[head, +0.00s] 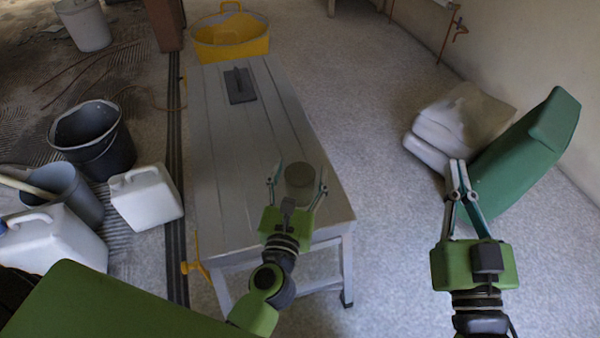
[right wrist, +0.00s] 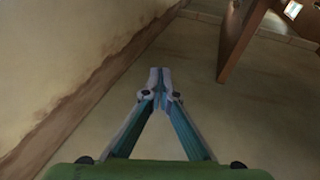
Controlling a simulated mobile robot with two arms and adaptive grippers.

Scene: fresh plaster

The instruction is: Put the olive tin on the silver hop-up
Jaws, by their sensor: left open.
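The silver hop-up (head: 227,146) is a long grey bench in the middle of the head view. The olive tin (head: 300,184), a short dull-green cylinder, appears upright on its top near the near right end. My left gripper (head: 299,172) is open at the tin, with one finger on each side of it in the picture. Gaps show between the fingers and the tin. My right gripper (head: 458,165) is shut and empty to the right of the hop-up; its fingertips also meet in the right wrist view (right wrist: 160,75).
A trowel (head: 240,86) lies on the hop-up's far part, with a yellow tub (head: 231,38) beyond. Dark bucket (head: 93,140), grey bucket (head: 66,190) and white jerrycans (head: 146,197) crowd the left floor. White sacks (head: 462,122) and a green object (head: 525,150) stand at right.

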